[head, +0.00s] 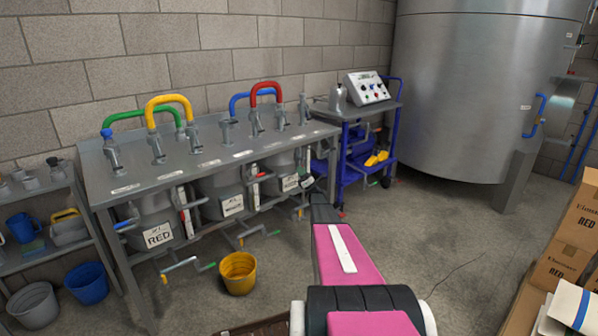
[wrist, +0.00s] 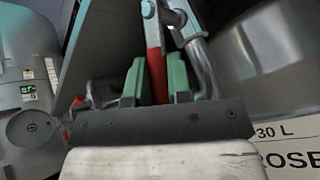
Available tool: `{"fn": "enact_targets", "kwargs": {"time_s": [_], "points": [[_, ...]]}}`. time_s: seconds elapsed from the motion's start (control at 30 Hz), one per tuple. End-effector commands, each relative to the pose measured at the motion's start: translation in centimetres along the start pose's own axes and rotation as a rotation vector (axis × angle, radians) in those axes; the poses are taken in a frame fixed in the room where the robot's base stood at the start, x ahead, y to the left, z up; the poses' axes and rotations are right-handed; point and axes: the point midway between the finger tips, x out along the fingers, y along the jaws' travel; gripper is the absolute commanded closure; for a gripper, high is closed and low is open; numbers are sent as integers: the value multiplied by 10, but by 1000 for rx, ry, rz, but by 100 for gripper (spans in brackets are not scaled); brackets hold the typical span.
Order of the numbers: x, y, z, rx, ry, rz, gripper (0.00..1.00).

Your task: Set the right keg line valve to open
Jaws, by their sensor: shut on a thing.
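My gripper (wrist: 156,78) shows in the wrist view with its green pads on both sides of a red valve lever (wrist: 154,47). It is shut on this lever, whose far end meets grey metal fittings and pipe (wrist: 190,40). In the head view my gripper (head: 312,192) is small and dark at the right end of the steel bench, beside the right keg (head: 283,165). The lever is hidden there. A keg with a label reading "30 L" and "ROSE" (wrist: 290,148) stands close on the right in the wrist view. Whether the valve is open cannot be told.
The steel bench (head: 165,170) carries several taps and coloured hoses. A yellow bucket (head: 238,272) stands before it. A blue cart (head: 350,165) is beyond its right end, near a large tank (head: 470,90). Cardboard boxes (head: 575,235) stand at right. Floor between is clear.

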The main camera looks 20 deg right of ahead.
Motion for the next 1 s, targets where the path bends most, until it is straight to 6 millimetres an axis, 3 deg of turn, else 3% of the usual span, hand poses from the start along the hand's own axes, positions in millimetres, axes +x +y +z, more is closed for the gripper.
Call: {"fn": "enact_targets", "kwargs": {"time_s": [0.43,1.0], "points": [[-5,-16,8,-169,162,167,100],[-6,-18,10,-208,200,205,100]]}}
